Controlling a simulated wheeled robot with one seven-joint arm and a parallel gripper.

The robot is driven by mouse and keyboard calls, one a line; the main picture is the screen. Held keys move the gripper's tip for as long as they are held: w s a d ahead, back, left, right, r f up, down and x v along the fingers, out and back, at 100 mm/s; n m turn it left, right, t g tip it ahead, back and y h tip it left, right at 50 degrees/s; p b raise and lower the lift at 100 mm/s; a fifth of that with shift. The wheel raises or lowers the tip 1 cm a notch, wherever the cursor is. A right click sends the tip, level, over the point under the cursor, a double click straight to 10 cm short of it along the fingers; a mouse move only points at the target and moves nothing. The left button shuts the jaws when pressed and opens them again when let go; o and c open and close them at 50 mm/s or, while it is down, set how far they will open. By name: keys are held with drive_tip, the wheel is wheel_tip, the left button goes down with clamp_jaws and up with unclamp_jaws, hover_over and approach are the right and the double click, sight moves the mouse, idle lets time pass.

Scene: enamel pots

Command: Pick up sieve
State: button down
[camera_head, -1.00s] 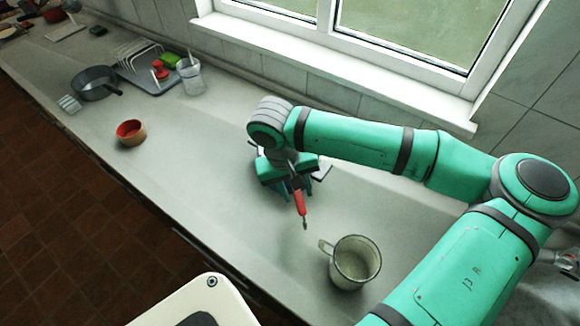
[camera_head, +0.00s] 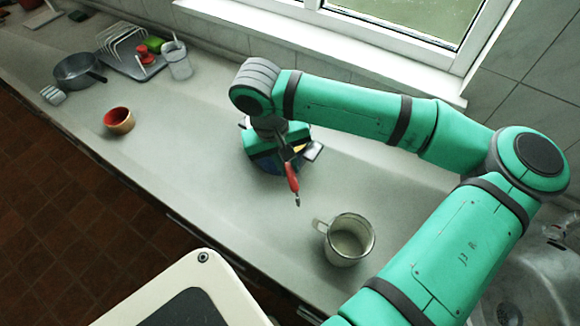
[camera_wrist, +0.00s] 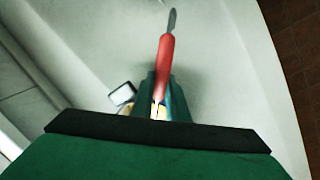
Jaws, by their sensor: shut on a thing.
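A red handle with a thin grey metal end, which I take to be the sieve's (camera_head: 292,178), sticks out from my gripper (camera_head: 281,158) toward the mug. In the wrist view, the sieve's red handle (camera_wrist: 166,62) runs up from between the teal fingers of my gripper (camera_wrist: 158,100). The gripper is shut on it. The sieve's mesh cannot be made out; the wrist and fingers hide what lies below. I cannot tell whether the sieve touches the counter.
A pale mug (camera_head: 348,240) stands to the right and nearer. A small red-lined bowl (camera_head: 118,120) stands at left. Farther left are a grey pan (camera_head: 77,71), a dish rack (camera_head: 128,45) and a clear cup (camera_head: 176,60). The counter between bowl and gripper is clear.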

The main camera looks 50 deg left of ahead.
drive_tip(key=s+d+r, duration=0.8)
drive_tip(key=s, duration=0.2)
drive_tip(key=shift+s+r, duration=0.25)
drive_tip(key=shift+r, duration=0.15)
drive_tip(key=shift+a, duration=0.1)
